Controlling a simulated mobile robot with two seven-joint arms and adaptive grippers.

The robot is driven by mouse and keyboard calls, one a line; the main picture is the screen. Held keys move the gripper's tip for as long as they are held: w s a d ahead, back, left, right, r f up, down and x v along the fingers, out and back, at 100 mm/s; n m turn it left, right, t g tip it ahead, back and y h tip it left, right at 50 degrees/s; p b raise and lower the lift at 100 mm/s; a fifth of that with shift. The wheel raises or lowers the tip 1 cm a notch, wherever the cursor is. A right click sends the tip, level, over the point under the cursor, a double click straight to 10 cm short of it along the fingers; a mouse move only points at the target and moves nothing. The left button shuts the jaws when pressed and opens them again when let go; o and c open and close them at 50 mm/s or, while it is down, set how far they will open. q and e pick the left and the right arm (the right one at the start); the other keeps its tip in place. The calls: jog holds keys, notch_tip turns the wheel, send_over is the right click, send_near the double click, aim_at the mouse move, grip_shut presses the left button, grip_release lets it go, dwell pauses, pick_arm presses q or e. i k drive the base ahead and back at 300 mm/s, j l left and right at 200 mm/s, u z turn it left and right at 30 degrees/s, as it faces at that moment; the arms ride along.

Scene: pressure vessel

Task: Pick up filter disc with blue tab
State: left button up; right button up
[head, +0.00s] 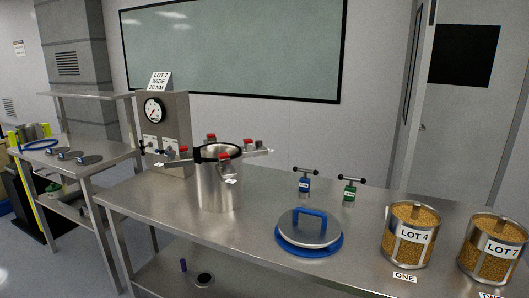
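Several small grey discs with dark tops (89,159) lie in a row on the side table at the left. They may be filter discs, but they are too small to tell any tab colour. A dark round thing with a light centre (203,279) sits on the lower shelf of the main table, with a small blue-purple upright piece (183,265) to its left. I cannot tell whether either is a filter disc. Neither of my grippers is in view.
An open steel vessel (218,187) with red-knobbed clamps stands on the main table (160,205). A blue-handled lid (309,230), blue (304,186) and green (348,193) T-handled tools and canisters LOT 4 (409,250) and LOT 7 (491,263) stand right. A gauge panel (163,125) stands behind.

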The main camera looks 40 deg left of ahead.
aim_at(62, 156)
jog(key=k+j+u, duration=0.1)
jog(key=j, duration=1.4)
jog(key=j+u, duration=0.1)
jog(key=j, duration=0.55)
jog(key=j+u, duration=0.1)
jog(key=j, duration=0.55)
jog(key=j+u, duration=0.1)
jog(key=j, duration=0.5)
jog(key=i+j+u, duration=0.15)
jog(key=j, duration=0.5)
jog(key=i+j+u, duration=0.1)
jog(key=j, duration=0.5)
jog(key=i+j+u, duration=0.1)
jog(key=j, duration=0.55)
jog(key=i+j+u, duration=0.1)
jog(key=j, duration=0.5)
jog(key=i+j+u, duration=0.1)
jog(key=j, duration=0.5)
jog(key=i+j, duration=0.2)
jog(key=j, duration=0.15)
jog(key=i+j, duration=0.2)
jog(key=j, duration=0.2)
